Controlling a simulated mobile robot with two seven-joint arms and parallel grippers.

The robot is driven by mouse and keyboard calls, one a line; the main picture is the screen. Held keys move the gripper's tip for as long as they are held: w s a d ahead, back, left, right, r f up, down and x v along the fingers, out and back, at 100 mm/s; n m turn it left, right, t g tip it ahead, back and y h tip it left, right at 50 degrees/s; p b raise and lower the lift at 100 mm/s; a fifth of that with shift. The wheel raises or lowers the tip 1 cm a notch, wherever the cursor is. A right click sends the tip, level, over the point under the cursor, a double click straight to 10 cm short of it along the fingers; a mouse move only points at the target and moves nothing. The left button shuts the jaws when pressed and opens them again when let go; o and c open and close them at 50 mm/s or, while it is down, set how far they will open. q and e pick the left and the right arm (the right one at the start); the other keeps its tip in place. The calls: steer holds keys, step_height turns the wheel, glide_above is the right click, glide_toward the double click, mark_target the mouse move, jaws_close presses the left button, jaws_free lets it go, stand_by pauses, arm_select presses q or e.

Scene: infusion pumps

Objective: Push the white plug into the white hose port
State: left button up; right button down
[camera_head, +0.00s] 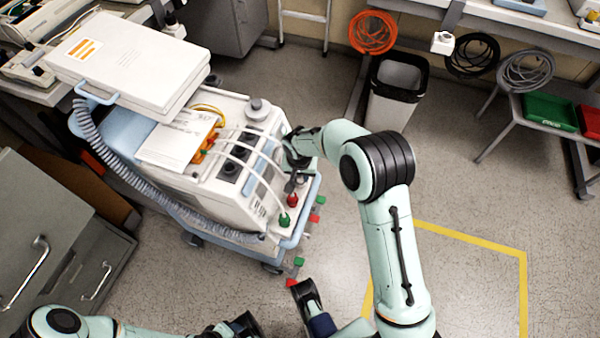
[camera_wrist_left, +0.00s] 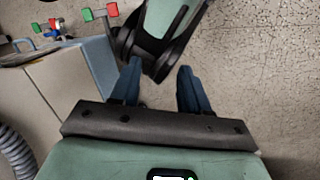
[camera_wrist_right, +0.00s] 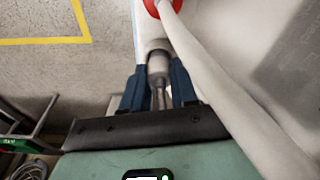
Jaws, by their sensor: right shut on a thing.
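My right gripper (camera_wrist_right: 157,88) is shut on the plug (camera_wrist_right: 158,66), a pale grey-white cylinder with a narrower stem between the blue fingers. In the head view the right gripper (camera_head: 299,158) is at the right side of the white pump unit (camera_head: 225,195), and its arm hides part of that side. Beyond the plug a pale part rises in the right wrist view; I cannot tell whether the plug is in the white port, which I cannot pick out. My left gripper (camera_wrist_left: 160,82) is open and empty, its fingers well apart, low beside the cart.
White hoses (camera_head: 245,150) cross the pump's top to red (camera_head: 292,200) and green (camera_head: 284,220) connectors. One white hose (camera_wrist_right: 215,80) passes close beside the right fingers. A bin (camera_head: 396,88) stands behind my right arm. Floor to the right (camera_head: 470,215) is clear.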

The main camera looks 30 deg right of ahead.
steer(key=shift+f, duration=0.35)
steer(key=c, duration=0.8)
jaws_free()
arm_select(q)
steer(key=shift+s+a+f, duration=0.1)
steer(key=shift+f, duration=0.65)
arm_select(e)
steer(key=shift+f, duration=0.1)
steer(key=shift+r, duration=0.25)
arm_select(q)
steer(key=shift+g, duration=0.4)
steer(key=r+p, duration=0.1)
steer(key=s+r+p, duration=0.1)
steer(key=s+d+r+p, duration=0.1)
steer(key=r, duration=0.1)
steer(key=shift+d, duration=0.1)
arm_select(e)
step_height(320, 180, up, 13)
steer(key=s+a, duration=0.1)
steer(key=shift+s+r, duration=0.15)
steer(key=shift+s, duration=0.15)
steer(key=shift+a, duration=0.1)
